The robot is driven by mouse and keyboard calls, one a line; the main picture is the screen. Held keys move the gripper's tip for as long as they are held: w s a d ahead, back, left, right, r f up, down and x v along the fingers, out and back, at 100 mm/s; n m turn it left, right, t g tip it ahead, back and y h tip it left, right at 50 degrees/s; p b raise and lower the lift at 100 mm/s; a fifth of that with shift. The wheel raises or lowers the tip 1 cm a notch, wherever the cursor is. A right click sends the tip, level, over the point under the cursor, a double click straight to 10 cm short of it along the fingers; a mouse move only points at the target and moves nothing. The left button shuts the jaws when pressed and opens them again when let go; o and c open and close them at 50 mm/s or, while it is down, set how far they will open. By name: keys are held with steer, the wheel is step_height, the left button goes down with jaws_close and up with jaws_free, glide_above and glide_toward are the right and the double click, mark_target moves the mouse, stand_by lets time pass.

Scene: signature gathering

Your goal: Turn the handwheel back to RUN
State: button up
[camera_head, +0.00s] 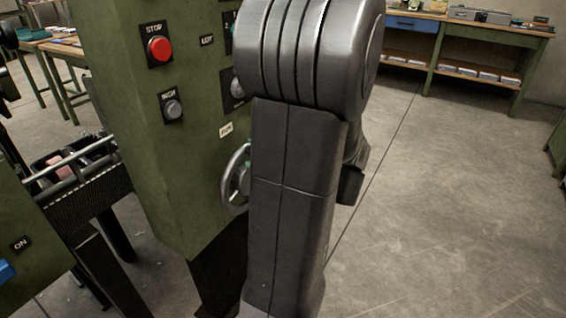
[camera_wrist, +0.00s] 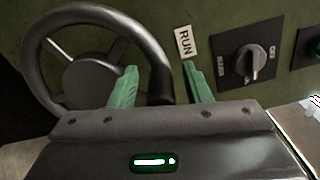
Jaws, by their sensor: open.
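The handwheel (camera_wrist: 100,15) is a dark grey ring with a round hub and spokes, mounted on the green machine panel in the wrist view. In the head view the handwheel (camera_head: 228,178) shows only its left part, the rest hidden by my arm. The RUN label (camera_wrist: 185,42) is a small tilted plate just right of the wheel. My gripper (camera_wrist: 161,80) has two green fingers, open. The wheel's right rim appears between them, with the left finger overlapping the inside of the ring. Whether either finger touches the rim cannot be told.
A rotary selector switch (camera_wrist: 247,63) and a green-lit button sit right of the label. On the panel in the head view are a red STOP button (camera_head: 159,48) and a grey button (camera_head: 172,107). A conveyor (camera_head: 75,170) stands left. Open floor (camera_head: 440,200) lies right.

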steer(key=p+v, duration=0.2)
steer(key=v, duration=1)
steer(key=shift+s+d, duration=0.25)
steer(key=shift+d, duration=0.05)
steer(key=shift+b+x, duration=1.2)
steer(key=shift+x, duration=5.65)
steer(key=shift+d, duration=0.1)
steer(key=p+v, duration=0.3)
steer(key=v, duration=1.1)
steer(key=b+x, duration=0.3)
steer(key=x, duration=1)
steer(key=shift+w+a+f, duration=0.1)
steer(key=shift+w+a, duration=0.1)
steer(key=shift+a, duration=0.1)
steer(key=w+d+f+m+p, duration=0.5)
steer(key=w+f+m+p, duration=0.2)
steer(key=m, duration=0.5)
steer(key=shift+w+f+p, duration=0.3)
steer(key=shift+f+p, duration=0.1)
steer(key=shift+p, duration=1)
